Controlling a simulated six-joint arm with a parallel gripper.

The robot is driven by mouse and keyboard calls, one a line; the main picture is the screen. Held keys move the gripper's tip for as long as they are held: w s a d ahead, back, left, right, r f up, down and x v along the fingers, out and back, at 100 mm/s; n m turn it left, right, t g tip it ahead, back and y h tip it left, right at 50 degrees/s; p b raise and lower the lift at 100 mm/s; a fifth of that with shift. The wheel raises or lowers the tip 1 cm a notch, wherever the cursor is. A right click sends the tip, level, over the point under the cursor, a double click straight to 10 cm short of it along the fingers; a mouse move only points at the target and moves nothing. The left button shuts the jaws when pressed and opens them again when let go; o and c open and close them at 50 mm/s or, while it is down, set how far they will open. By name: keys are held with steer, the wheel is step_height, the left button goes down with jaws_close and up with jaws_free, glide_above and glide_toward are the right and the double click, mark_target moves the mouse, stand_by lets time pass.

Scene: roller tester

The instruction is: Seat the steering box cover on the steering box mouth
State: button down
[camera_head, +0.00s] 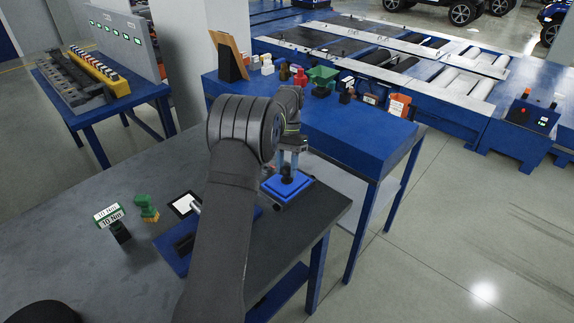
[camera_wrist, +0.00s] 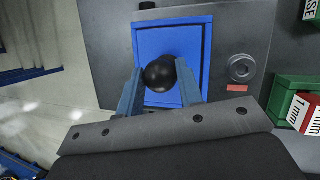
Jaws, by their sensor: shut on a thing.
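The steering box cover (camera_head: 287,187) is a bright blue square plate with a black knob (camera_wrist: 160,75) in its middle. My gripper (camera_head: 289,160) is above the cover, with its blue fingers (camera_wrist: 159,88) shut on the knob from both sides. In the wrist view the cover (camera_wrist: 172,38) lies over a slightly larger darker blue square (camera_wrist: 208,60), probably the steering box mouth, and looks slightly turned against it. Whether the cover touches the box or hovers just above it, I cannot tell. My arm hides part of the bench in the head view.
The grey bench (camera_head: 70,235) ends just right of the cover. A round metal fitting (camera_wrist: 241,68) is beside the box. A green-and-orange block (camera_head: 147,208), a torque sign (camera_head: 109,215) and a blue mat (camera_head: 170,250) are to the left. A blue table (camera_head: 330,135) with small items stands behind.

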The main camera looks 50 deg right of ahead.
steer(key=shift+f, duration=0.3)
steer(key=c, duration=0.9)
jaws_free()
steer(key=v, duration=0.7)
steer(key=shift+d+r, duration=0.15)
steer(key=shift+r, duration=0.15)
steer(key=shift+x, duration=3.4)
steer(key=shift+r, duration=0.35)
steer(key=shift+f, duration=0.1)
